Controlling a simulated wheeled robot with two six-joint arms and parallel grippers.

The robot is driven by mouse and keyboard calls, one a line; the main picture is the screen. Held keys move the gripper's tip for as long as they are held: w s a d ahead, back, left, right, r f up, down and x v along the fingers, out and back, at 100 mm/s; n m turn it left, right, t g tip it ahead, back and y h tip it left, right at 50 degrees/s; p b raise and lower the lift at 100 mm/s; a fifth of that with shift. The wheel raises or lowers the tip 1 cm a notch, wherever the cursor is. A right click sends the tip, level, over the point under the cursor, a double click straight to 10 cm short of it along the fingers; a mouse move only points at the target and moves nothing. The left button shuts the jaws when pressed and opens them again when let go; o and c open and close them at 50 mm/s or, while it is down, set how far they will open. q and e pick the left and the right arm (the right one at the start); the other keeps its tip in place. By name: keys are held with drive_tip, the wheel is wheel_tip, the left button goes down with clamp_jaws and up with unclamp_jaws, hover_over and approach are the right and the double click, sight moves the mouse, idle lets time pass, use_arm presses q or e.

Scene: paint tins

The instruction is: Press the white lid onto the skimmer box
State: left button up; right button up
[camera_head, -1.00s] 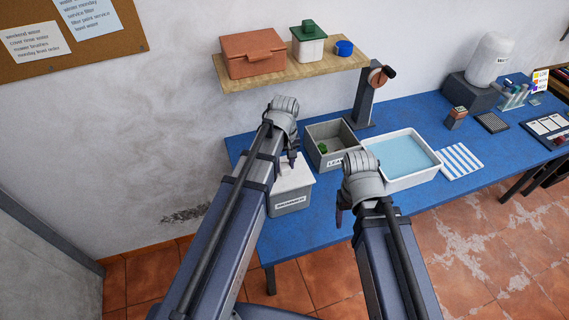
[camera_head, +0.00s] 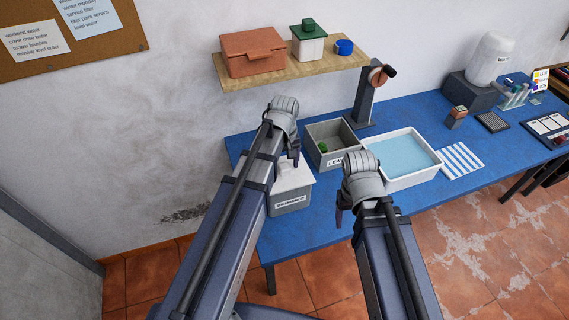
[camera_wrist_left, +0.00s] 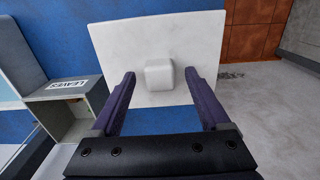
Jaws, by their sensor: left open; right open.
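The grey skimmer box (camera_head: 290,204) stands at the left end of the blue table, its label facing front. The white lid (camera_head: 299,181) lies over its top; I cannot tell whether it is fully seated. In the left wrist view the lid (camera_wrist_left: 115,45) is a white plate with a square knob (camera_wrist_left: 159,75). My left gripper (camera_wrist_left: 159,76) is open, with one finger on each side of the knob and gaps to both. In the head view my left gripper (camera_head: 290,156) is over the lid. My right gripper (camera_head: 340,214) is open and empty near the table's front edge.
The open grey leaves box (camera_head: 347,158) stands right of the skimmer box with a green item inside. A white tray of water (camera_head: 425,180) and a striped cloth (camera_head: 461,160) lie further right. A wooden shelf (camera_head: 290,72) hangs above, holding boxes.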

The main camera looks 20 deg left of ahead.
use_arm(q)
drive_tip(key=shift+r, duration=0.1)
wheel_tip(320, 180, up, 8)
drive_tip(key=p, duration=0.8)
drive_tip(key=shift+f, duration=0.2)
drive_tip(key=shift+s+d+f, duration=0.1)
drive_tip(key=shift+f, duration=0.05)
drive_tip(key=s+d+f+m+b, duration=0.4)
drive_tip(key=s+d+m+b, duration=0.1)
drive_tip(key=s, duration=0.2)
drive_tip(key=s+d+f+m+y+b, duration=0.1)
drive_tip(key=s+d+f+m+b, duration=0.4)
drive_tip(key=s, duration=0.2)
drive_tip(key=shift+d+f+m, duration=0.15)
drive_tip(key=shift+f+m, duration=0.15)
idle(0.7)
